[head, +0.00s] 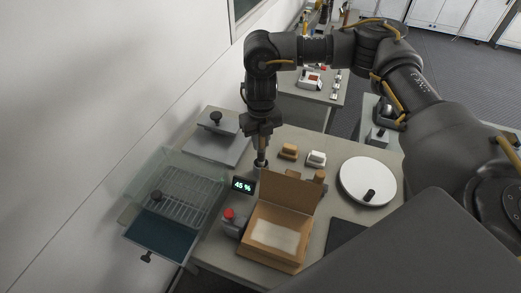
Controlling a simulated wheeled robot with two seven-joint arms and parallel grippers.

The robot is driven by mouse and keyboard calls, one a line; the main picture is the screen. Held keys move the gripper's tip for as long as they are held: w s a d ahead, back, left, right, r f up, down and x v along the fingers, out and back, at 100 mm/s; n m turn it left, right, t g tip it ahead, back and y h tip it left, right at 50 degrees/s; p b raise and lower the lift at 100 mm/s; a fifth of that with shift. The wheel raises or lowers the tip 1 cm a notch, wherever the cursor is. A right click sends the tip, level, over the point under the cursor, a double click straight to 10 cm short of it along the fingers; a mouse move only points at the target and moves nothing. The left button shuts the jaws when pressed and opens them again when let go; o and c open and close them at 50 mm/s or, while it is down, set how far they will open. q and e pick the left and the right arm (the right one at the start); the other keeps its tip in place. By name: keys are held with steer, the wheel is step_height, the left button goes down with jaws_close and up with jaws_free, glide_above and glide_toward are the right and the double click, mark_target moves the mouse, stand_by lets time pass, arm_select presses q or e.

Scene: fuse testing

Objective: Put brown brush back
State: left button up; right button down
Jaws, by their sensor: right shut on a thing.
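My right gripper (260,160) points straight down over the table, just behind the open box's raised lid. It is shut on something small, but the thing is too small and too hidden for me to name. A brown block (289,151), which looks like a brush, lies on the table to the right of the gripper and apart from it. A white block (316,158) of similar shape lies beside it. A small brown piece (319,176) shows at the right edge of the lid. My left gripper is not in view.
An open cardboard box (274,238) stands in front of the gripper, with a display reading 45 % (243,185) and a red button (229,214) to its left. A glass-walled rack (180,195), a grey plate (215,147) and a white round disc (368,181) flank the area.

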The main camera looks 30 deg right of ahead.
mark_target(261, 158)
steer(key=shift+s+a+f, duration=0.1)
steer(key=shift+s+f, duration=0.05)
steer(key=shift+f, duration=0.15)
step_height(261, 158, down, 4)
steer(key=shift+r+p, duration=0.2)
steer(key=shift+p, duration=0.1)
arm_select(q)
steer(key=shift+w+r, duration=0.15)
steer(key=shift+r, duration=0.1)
arm_select(e)
steer(key=shift+f, duration=0.15)
steer(key=c, duration=1.3)
jaws_free()
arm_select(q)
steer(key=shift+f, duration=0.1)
arm_select(e)
steer(key=shift+o, duration=0.2)
